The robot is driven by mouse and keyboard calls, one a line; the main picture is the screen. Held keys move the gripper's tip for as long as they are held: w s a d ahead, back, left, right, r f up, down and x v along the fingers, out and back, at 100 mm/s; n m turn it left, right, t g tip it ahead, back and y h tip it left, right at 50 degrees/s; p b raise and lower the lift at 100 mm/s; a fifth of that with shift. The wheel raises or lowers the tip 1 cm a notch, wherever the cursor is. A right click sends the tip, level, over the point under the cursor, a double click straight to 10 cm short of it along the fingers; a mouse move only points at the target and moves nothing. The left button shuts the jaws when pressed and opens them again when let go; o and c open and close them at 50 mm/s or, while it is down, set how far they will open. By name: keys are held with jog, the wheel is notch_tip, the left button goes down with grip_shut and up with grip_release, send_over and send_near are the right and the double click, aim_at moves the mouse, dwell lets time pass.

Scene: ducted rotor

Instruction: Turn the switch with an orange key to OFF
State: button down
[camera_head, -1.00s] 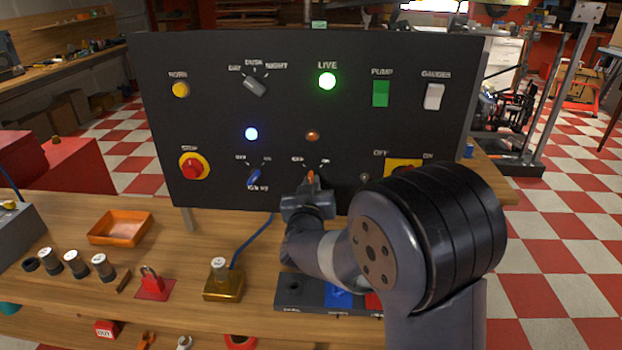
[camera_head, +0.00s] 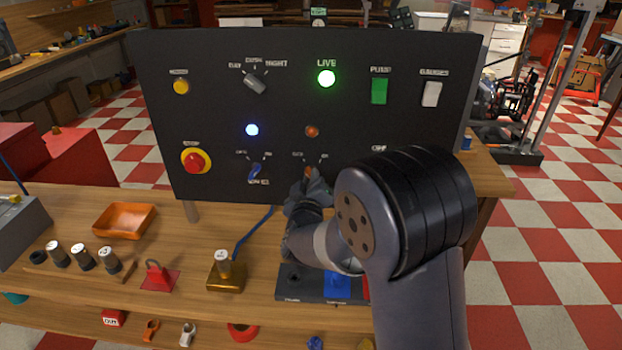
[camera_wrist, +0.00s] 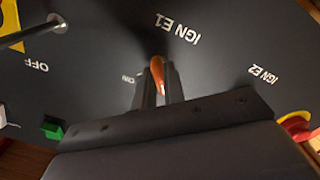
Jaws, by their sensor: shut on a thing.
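The orange key (camera_head: 309,171) sits in the lower middle of the black panel, below an amber lamp. My gripper (camera_head: 307,185) is at it, low in front of the panel, and partly hides its switch. In the wrist view the orange key (camera_wrist: 157,73) stands between the two narrow fingers of my gripper (camera_wrist: 160,88), which are shut on it. The IGN E1 label is beside it, upside down in this view. The small switch markings are partly hidden or too blurred to read with certainty, so the exact key setting is hard to tell.
A blue key switch (camera_head: 254,172) is left of the orange one, and a red stop button (camera_head: 196,160) is farther left. A metal toggle lever (camera_wrist: 58,22) sticks out of the panel in the wrist view. Below stand a brass padlock-like block (camera_head: 226,275) and an orange tray (camera_head: 124,221).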

dwell(0.3)
jog(key=c, duration=1.5)
grip_release()
jog(key=s, duration=0.5)
jog(key=s+b, duration=0.1)
jog(key=s, duration=0.4)
jog(key=shift+s+a, duration=0.2)
jog(key=shift+s, duration=0.2)
jog(key=shift+w, duration=0.15)
jog(key=w, duration=1)
jog(key=shift+w+d+p, duration=0.2)
jog(key=shift+w+p, duration=0.1)
jog(key=shift+p, duration=0.1)
jog(key=shift+s, duration=0.1)
